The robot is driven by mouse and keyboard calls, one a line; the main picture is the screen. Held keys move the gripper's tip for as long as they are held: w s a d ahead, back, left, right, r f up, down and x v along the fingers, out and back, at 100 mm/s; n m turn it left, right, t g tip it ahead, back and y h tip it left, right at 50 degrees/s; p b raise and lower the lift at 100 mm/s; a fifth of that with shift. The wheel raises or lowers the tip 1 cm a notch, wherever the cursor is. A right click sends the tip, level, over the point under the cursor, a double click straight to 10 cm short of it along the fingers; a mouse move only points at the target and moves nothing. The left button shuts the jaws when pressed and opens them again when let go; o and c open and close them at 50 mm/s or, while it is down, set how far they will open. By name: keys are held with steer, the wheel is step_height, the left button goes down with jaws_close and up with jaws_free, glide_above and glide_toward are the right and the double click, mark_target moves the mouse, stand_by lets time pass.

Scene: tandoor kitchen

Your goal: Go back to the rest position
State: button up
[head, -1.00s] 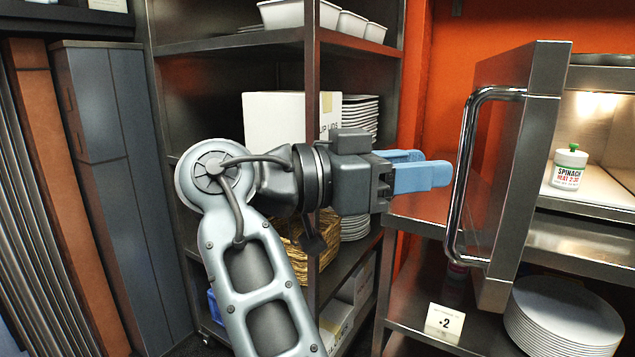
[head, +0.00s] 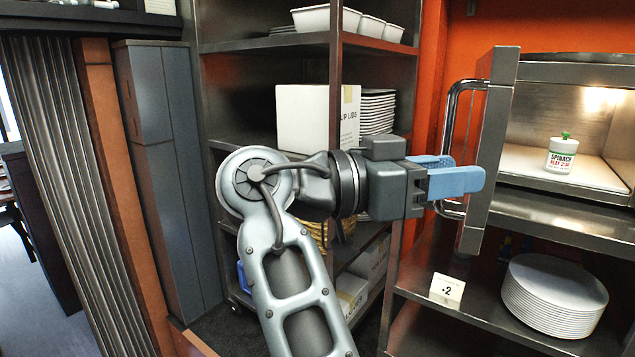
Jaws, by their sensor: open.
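My gripper (head: 462,171) is at the middle right, with its blue fingers pointing right and a gap between them. It holds nothing that I can see. In the picture, the fingers overlap the bar handle (head: 452,130) of an open steel door (head: 492,140); I cannot tell whether they touch it. The door stands open at the left of a lit steel oven-like compartment (head: 550,105). Inside it, a white spinach container (head: 561,156) with a green cap stands upright.
A dark shelf rack (head: 265,46) with white tubs, a box (head: 305,120) and stacked plates stands behind my arm. A plate stack (head: 552,295) and a "2" card (head: 446,291) sit on the lower right shelf. Grey cabinets (head: 160,150) are at left; floor shows at far left.

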steer(key=d+f+n+t+y+p, duration=0.2)
steer(key=d+f+n+t+y, duration=0.15)
steer(key=f+n, duration=0.4)
steer(key=d+f+n+t+y+p, duration=0.1)
steer(key=d+f+n+t+y, duration=0.25)
steer(key=f, duration=0.65)
steer(key=s+f+n+t+y+p, duration=0.25)
steer(key=s+f+n+y, duration=0.3)
steer(key=s+f, duration=0.5)
steer(key=s+f+n+y+p, duration=0.1)
steer(key=s+n+y+p, duration=0.3)
steer(key=s, duration=1.3)
steer(key=s+r+m+t+y+p, duration=0.1)
steer(key=s+r+m, duration=0.4)
steer(key=s+r, duration=0.6)
steer(key=shift+s+r, duration=0.35)
steer(key=shift+s, duration=0.15)
